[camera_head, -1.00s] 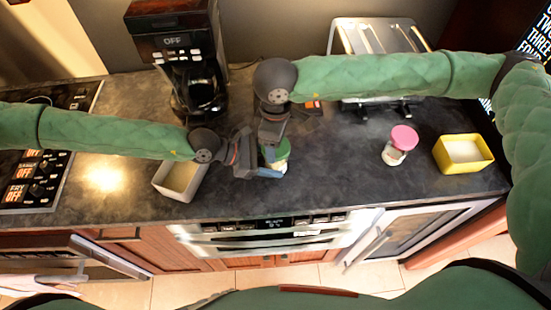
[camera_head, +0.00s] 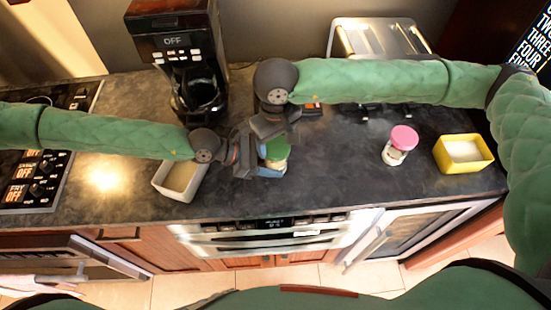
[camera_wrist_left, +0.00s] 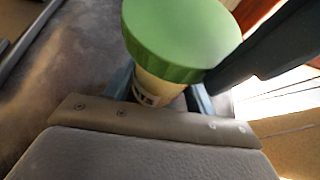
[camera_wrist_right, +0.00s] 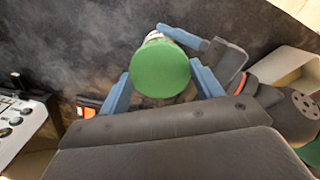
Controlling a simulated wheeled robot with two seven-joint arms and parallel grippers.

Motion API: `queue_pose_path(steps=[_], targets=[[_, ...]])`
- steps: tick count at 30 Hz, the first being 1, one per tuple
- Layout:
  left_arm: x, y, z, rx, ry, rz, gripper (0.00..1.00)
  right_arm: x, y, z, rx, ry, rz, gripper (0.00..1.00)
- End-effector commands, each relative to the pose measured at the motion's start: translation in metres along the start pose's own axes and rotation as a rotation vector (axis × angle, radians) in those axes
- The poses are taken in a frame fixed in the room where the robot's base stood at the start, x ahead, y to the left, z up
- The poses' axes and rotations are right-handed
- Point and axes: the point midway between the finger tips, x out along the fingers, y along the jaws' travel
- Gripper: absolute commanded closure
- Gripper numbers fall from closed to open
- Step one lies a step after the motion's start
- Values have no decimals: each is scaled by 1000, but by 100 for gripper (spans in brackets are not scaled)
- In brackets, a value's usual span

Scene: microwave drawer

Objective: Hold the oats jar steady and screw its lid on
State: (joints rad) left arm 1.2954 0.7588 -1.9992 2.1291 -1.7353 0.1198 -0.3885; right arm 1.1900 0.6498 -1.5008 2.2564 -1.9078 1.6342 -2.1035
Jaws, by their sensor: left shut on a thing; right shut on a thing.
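The oats jar (camera_head: 281,166) stands upright near the counter's front edge with the green lid (camera_head: 277,149) on its top. In the left wrist view the jar's pale, lettered body (camera_wrist_left: 152,93) shows under the lid (camera_wrist_left: 180,38). I cannot tell how far the lid is screwed down. My left gripper (camera_head: 270,171) is shut on the jar's body, its blue fingers on either side. My right gripper (camera_wrist_right: 160,80) is above, shut on the lid, with one blue finger on each side of it. Its fingertips are hard to see in the head view.
A jar with a pink lid (camera_head: 404,138) and a yellow box (camera_head: 437,156) stand to the right. A white box (camera_head: 158,184) sits beside my left wrist. A coffee maker (camera_head: 172,22) and a toaster (camera_head: 345,35) stand behind. Counter between the two jars is clear.

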Motion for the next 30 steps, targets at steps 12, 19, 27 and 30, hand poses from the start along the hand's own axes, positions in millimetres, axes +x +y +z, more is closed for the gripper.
queue_pose_path(steps=[12,19,27,30], targets=[[0,1,0,-1,0,1,86,0,-1,0,248,0,-2,62],[0,1,0,-1,0,1,86,0,-1,1,475,-1,-2,62],[0,1,0,-1,0,1,86,0,-1,1,593,-1,-1,62],[0,1,0,-1,1,1,86,0,-1,1,690,-2,-2,62]])
